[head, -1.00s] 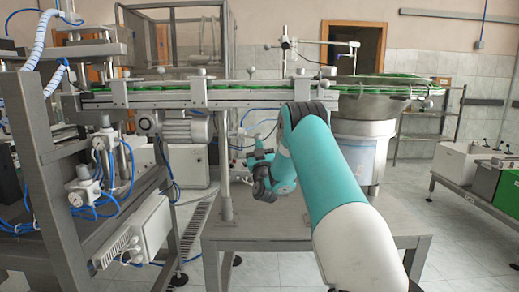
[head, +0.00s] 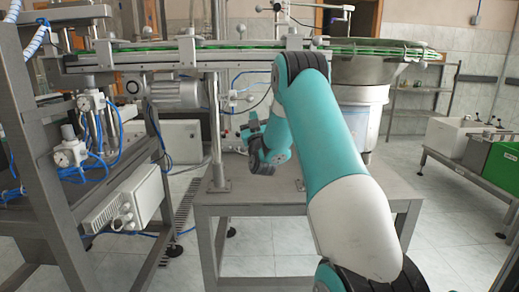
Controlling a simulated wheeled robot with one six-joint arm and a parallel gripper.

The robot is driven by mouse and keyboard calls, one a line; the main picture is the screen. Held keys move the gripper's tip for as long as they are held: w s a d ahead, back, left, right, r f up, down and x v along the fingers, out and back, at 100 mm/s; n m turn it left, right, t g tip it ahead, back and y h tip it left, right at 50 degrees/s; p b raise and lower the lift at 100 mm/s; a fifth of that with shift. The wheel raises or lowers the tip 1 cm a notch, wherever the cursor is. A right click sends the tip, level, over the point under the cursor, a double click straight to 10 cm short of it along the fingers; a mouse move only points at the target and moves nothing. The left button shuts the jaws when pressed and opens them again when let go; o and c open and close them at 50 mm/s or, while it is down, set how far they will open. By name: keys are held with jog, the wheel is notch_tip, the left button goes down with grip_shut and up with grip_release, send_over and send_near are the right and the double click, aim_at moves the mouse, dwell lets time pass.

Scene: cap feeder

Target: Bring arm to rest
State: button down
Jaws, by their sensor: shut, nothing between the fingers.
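My arm, teal and white, reaches forward from the bottom right of the head view and bends at a dark elbow joint. Its forearm folds down and left, to the dark wrist. My gripper (head: 248,128) is small and dark at the end, to the left of the elbow. It is shut and empty. It hangs in front of the conveyor frame, over the back part of a grey metal table (head: 262,197) as seen here, and touches nothing that I can make out. The fine shape of the fingers is too small to see well.
A conveyor (head: 190,58) with green caps crosses behind the arm. A round bowl feeder (head: 365,68) stands at the back right. A grey machine frame (head: 40,130) with blue hoses fills the left. A white bin (head: 447,136) and a green bin (head: 503,163) stand on a bench at right.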

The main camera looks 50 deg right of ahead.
jog(key=b+v, duration=0.1)
jog(key=v, duration=0.7)
jog(key=shift+s+f, duration=0.25)
jog(key=shift+a, duration=0.1)
